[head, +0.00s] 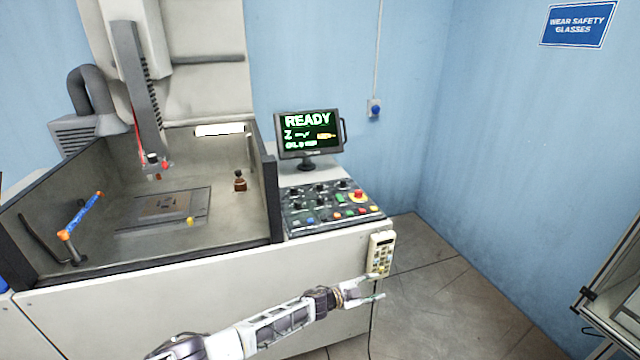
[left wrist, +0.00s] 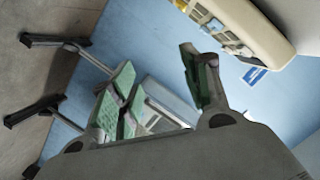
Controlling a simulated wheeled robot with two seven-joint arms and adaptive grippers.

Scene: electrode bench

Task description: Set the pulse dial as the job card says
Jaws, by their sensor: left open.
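The control panel (head: 332,222) on the machine's right side carries several dark knobs and coloured buttons. I cannot tell which knob is the pulse dial, as the labels are too small. No readable job card shows. My left gripper (head: 380,287) is open and empty, below the panel and in front of the cabinet, close under a hanging cream pendant (head: 381,252). In the left wrist view, its green-padded fingers (left wrist: 160,78) are spread with nothing between them, and the pendant (left wrist: 240,25) is beyond them. My right gripper is not in view.
A monitor (head: 309,134) reading READY stands behind the panel. The machine's open tank (head: 90,262) is at left, with a brown bottle (head: 240,181) and a flat plate (head: 165,207) inside. A frame or cart (head: 610,300) stands at far right. The floor between is clear.

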